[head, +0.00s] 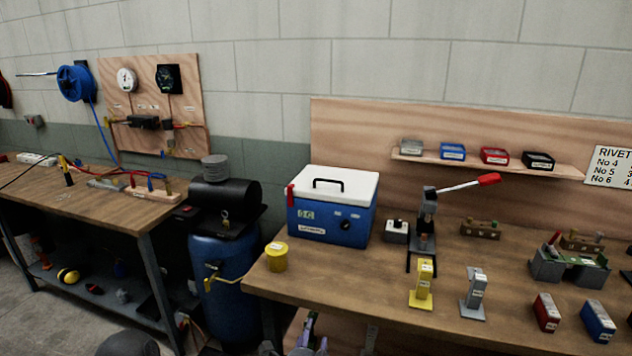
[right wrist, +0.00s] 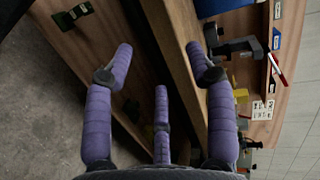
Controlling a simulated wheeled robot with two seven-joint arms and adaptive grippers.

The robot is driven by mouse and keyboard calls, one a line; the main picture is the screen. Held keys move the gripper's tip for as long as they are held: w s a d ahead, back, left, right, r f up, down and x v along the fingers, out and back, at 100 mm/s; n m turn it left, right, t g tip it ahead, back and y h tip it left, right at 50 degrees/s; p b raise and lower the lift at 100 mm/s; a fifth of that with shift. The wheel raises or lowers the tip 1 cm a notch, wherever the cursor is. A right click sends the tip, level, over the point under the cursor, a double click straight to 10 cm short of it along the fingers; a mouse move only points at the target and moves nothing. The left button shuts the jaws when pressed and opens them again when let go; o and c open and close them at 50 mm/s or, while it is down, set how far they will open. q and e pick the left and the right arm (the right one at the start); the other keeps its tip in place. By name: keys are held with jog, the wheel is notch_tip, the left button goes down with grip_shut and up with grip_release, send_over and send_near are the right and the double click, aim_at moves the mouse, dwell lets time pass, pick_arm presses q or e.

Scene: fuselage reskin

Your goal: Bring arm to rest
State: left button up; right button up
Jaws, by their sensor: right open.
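My right gripper (head: 308,336) shows only in part at the bottom of the head view, low beside the front edge of the right workbench (head: 385,290). In the right wrist view its purple padded fingers (right wrist: 160,68) are spread apart with nothing between them. The bench edge shows behind the fingers there. My left gripper is not in view.
The right workbench holds a blue cooler box (head: 330,222), a yellow tin (head: 277,257), a lever press (head: 426,215), a yellow stand (head: 422,285) and a grey stand (head: 474,292). A blue compressor tank (head: 225,275) stands between the benches. Open floor (right wrist: 60,110) shows in the wrist view.

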jog(key=s+d+f+n+g+y+p, duration=0.1)
jog(key=s+d+f+n+g, duration=0.15)
jog(key=f, duration=0.45)
jog(key=s+d+f+n+g+y+p, duration=0.1)
jog(key=s+d+f+n+g, duration=0.1)
jog(key=d+f+n, duration=0.3)
jog(key=s+d+f+n+g+y+p, duration=0.1)
jog(key=s+f+n+g+y, duration=0.15)
jog(key=f, duration=0.55)
jog(key=s+d+f+n+g+y+p, duration=0.1)
jog(key=s+f+n+g, duration=0.2)
jog(key=s, duration=0.7)
jog(key=s+d+f+n+g+y+p, duration=0.1)
jog(key=s+f+g, duration=0.3)
jog(key=s, duration=0.6)
jog(key=shift+d+f+n+g, duration=0.4)
jog(key=shift+f+n, duration=0.15)
jog(key=shift+n, duration=0.35)
